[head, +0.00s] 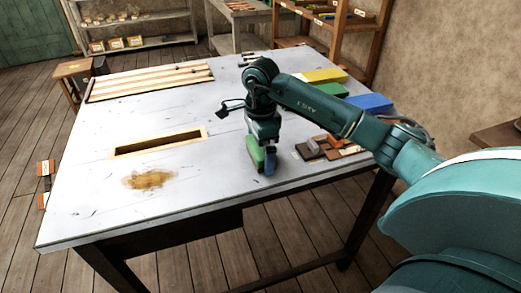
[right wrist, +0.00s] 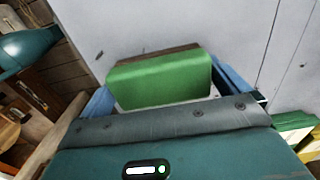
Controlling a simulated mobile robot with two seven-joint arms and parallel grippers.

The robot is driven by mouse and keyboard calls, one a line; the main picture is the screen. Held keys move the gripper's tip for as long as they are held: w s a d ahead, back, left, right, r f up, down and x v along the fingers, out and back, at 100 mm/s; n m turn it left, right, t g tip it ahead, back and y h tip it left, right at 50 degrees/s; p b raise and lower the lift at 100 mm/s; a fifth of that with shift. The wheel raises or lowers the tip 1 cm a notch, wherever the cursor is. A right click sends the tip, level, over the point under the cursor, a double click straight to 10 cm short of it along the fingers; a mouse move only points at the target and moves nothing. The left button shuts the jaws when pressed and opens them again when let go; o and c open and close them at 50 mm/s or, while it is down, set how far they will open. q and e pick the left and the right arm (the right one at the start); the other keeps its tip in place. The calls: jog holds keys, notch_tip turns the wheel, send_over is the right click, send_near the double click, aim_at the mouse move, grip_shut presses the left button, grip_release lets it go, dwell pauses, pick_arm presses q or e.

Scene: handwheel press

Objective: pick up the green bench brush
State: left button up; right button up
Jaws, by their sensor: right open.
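The green bench brush (head: 256,153) stands on the grey table near its front edge, right of the middle. In the right wrist view the brush (right wrist: 165,80) shows its green top, with a brown strip along its far side. My right gripper (head: 263,158) is down at the brush, with its blue fingers on either side of it. The jaws are open, and a small gap shows beside the brush in the right wrist view. Part of the brush is hidden by the gripper in the head view. My left gripper is out of view.
Brown and grey blocks (head: 318,148) lie just right of the gripper. Yellow (head: 324,75) and blue (head: 370,103) blocks lie farther right. A wood-framed slot (head: 158,142) and a brown dust patch (head: 148,180) are to the left. The table's middle left is mostly clear.

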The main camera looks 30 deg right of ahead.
jog(key=c, duration=0.7)
notch_tip(320, 180, up, 10)
jog(key=o, duration=0.5)
jog(key=c, duration=0.3)
